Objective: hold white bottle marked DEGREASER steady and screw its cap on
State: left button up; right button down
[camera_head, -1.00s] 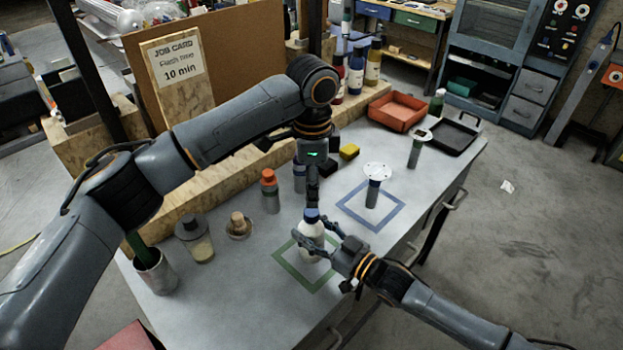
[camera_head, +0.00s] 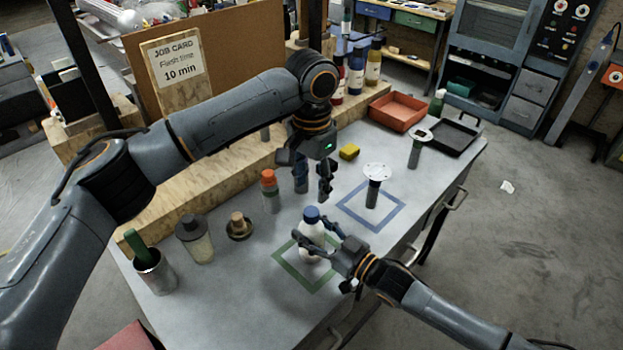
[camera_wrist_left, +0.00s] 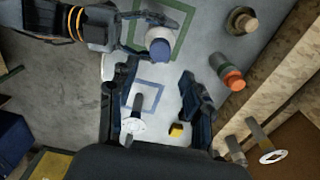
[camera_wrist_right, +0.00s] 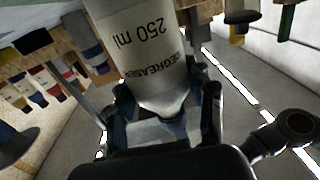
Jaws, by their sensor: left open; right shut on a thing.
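The white DEGREASER bottle (camera_head: 311,240) stands upright in the green square outline on the bench. Its blue cap (camera_head: 311,214) sits on its top; how tightly cannot be told. The bottle's printed label fills the upper part of the right wrist view (camera_wrist_right: 150,50). My right gripper (camera_head: 322,243) is shut around the bottle from the right. My left gripper (camera_head: 313,192) is open and empty, above and behind the cap, clear of it. In the left wrist view the blue cap (camera_wrist_left: 160,50) shows beyond the open fingers.
An orange-capped bottle (camera_head: 270,190), a brown stopper-like piece (camera_head: 239,227), a jar (camera_head: 195,240) and a metal cup (camera_head: 155,272) stand left of the bottle. A flanged post (camera_head: 374,185) stands in the blue square outline. A yellow block (camera_head: 349,152) lies behind.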

aim_at(311, 211)
pick_arm(q)
notch_tip(311, 211, down, 8)
jog(key=shift+r, duration=0.2)
jog(key=shift+c, duration=0.2)
grip_shut()
jog(key=shift+o, duration=0.9)
grip_release()
notch_tip(311, 211, up, 12)
